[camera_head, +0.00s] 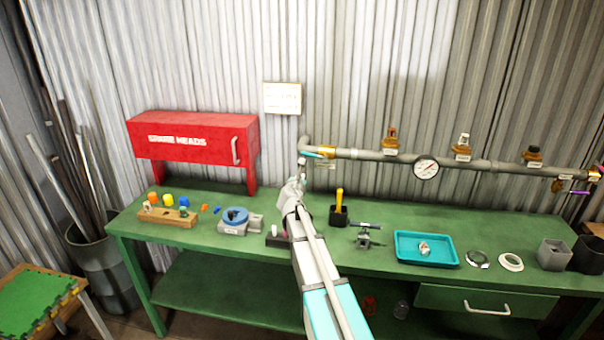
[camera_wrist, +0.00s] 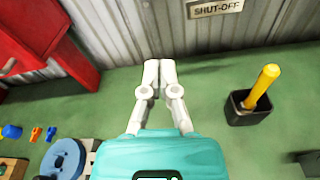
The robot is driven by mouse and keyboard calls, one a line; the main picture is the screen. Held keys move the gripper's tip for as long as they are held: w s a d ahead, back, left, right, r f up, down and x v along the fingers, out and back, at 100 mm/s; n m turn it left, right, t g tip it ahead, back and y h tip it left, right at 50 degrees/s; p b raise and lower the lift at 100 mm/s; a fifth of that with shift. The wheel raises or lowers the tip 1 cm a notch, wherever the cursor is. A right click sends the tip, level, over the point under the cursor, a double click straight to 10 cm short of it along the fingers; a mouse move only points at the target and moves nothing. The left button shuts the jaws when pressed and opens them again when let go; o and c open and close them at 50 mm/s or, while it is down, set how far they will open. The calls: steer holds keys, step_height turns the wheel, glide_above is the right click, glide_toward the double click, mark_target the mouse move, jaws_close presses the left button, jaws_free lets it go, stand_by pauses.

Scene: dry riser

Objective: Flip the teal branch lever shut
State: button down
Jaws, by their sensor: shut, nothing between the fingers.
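The teal lever (camera_head: 312,155) shows near the left end of the grey pipe, beside a brass-coloured valve body (camera_head: 327,152). It looks to lie roughly along the pipe, but it is small and its exact angle is hard to tell. My gripper (camera_head: 302,163) is just below and left of the lever in the head view; I cannot tell whether they touch. In the wrist view my gripper (camera_wrist: 159,66) has its fingertips together and holds nothing. The lever is not in the wrist view. A SHUT-OFF plate (camera_wrist: 214,7) is on the wall there.
A red SPARE HEADS cabinet (camera_head: 196,138) stands left on the green bench (camera_head: 380,228). The pipe (camera_head: 372,155) carries a gauge (camera_head: 425,168) and several brass heads. A black cup with a yellow-handled tool (camera_wrist: 261,88) and a teal tray (camera_head: 427,262) stand to the right.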

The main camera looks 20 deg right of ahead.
mark_target(313, 155)
steer(key=w+d+r+p, duration=0.2)
steer(key=w+d, duration=0.3)
steer(key=w, duration=0.1)
steer(key=shift+w+r+p, duration=0.3)
steer(key=shift+w+p, duration=0.05)
steer(key=shift+w, duration=0.05)
stand_by(0.4)
steer(key=shift+d+r, duration=0.1)
steer(key=shift+d, duration=0.1)
stand_by(0.5)
